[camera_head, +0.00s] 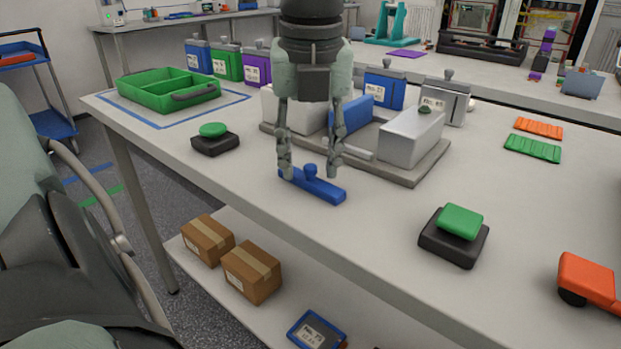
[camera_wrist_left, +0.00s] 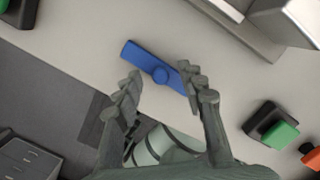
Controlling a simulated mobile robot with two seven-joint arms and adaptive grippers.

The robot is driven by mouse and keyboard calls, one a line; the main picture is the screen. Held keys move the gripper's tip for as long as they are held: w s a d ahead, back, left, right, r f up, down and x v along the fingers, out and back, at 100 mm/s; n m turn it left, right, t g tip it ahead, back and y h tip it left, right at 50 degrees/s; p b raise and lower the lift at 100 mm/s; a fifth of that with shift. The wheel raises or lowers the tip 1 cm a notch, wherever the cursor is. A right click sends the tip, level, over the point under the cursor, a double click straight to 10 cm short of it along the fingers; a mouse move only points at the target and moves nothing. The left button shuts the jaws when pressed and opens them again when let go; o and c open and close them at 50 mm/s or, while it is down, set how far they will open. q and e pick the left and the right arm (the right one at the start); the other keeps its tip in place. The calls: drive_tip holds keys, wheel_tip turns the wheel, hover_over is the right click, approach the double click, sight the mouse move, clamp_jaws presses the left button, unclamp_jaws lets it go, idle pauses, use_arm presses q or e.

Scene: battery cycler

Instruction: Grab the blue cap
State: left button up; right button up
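The blue cap (camera_head: 322,190) is a flat bar with a round knob on top. It lies on the table near the front edge in the head view. My left gripper (camera_head: 308,174) points down over it, with its fingers open on either side of the knob. In the left wrist view the cap (camera_wrist_left: 143,58) lies slanted, and its knob sits between the two open fingertips (camera_wrist_left: 159,70). The fingers look apart from the knob; whether the tips touch the bar, I cannot tell. My right gripper is not in view.
Behind the gripper stands a grey fixture (camera_head: 412,142) with metal blocks and a blue plate. A green button (camera_head: 213,130) on a black base is left, another (camera_head: 460,221) right. A green tray (camera_head: 168,97) and labelled cells stand farther back. Boxes (camera_head: 252,272) sit on the lower shelf.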

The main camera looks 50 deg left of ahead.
use_arm(q)
drive_tip(key=shift+f, duration=0.15)
clamp_jaws()
idle(0.4)
